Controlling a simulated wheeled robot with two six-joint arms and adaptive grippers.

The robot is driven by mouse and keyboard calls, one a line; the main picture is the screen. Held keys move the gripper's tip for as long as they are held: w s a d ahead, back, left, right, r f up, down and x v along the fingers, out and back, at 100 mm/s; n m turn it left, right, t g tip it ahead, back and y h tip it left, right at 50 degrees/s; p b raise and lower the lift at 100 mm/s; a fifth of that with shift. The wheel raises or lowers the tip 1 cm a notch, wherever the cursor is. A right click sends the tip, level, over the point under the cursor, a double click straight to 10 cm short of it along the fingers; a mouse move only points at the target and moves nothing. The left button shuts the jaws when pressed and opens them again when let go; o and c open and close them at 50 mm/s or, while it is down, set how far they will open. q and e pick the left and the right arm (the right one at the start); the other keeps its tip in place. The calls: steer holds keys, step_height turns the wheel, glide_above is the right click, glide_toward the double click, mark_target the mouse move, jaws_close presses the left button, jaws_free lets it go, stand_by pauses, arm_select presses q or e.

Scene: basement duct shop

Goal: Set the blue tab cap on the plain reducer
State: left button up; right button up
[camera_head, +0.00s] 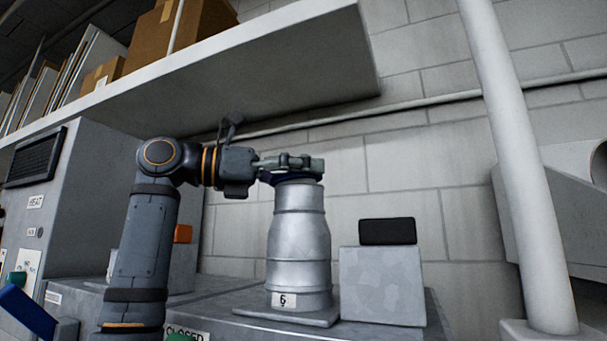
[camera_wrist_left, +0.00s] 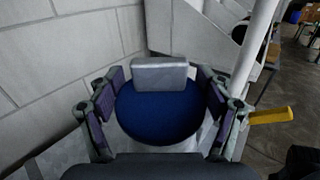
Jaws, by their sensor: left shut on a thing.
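A grey metal reducer (camera_head: 298,245) with a "6" tag stands upright on a flat base. My left gripper (camera_head: 300,167) is at its top, coming in from the left, and is shut on the blue tab cap (camera_head: 268,178). In the left wrist view the cap (camera_wrist_left: 155,118) is a round blue disc between the two fingers (camera_wrist_left: 160,112). A grey block (camera_wrist_left: 160,75) shows at the cap's far edge; I cannot tell if it belongs to the cap. The cap is over the reducer's mouth, but fingers hide whether they touch. My right gripper is not in view.
A grey box (camera_head: 382,287) with a black block (camera_head: 388,231) on it stands close right of the reducer. A shelf (camera_head: 250,70) with cartons hangs above my arm. A pale pipe (camera_head: 520,170) rises at the right. A grey cabinet (camera_head: 85,205) stands at the left.

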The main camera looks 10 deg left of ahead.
arm_select(q)
steer(key=shift+r+p, duration=0.5)
steer(key=shift+r, duration=0.2)
steer(key=shift+f+b, duration=0.9)
steer(key=shift+b, duration=0.05)
stand_by(0.4)
steer(key=shift+r, duration=0.25)
steer(key=shift+s+r+p, duration=0.1)
steer(key=shift+r+p, duration=0.55)
steer(key=shift+p, duration=0.15)
steer(key=shift+f+b, duration=0.8)
steer(key=shift+b, duration=0.05)
stand_by(0.4)
steer(key=o, duration=1.3)
steer(key=shift+c, duration=0.2)
steer(key=shift+a, duration=0.1)
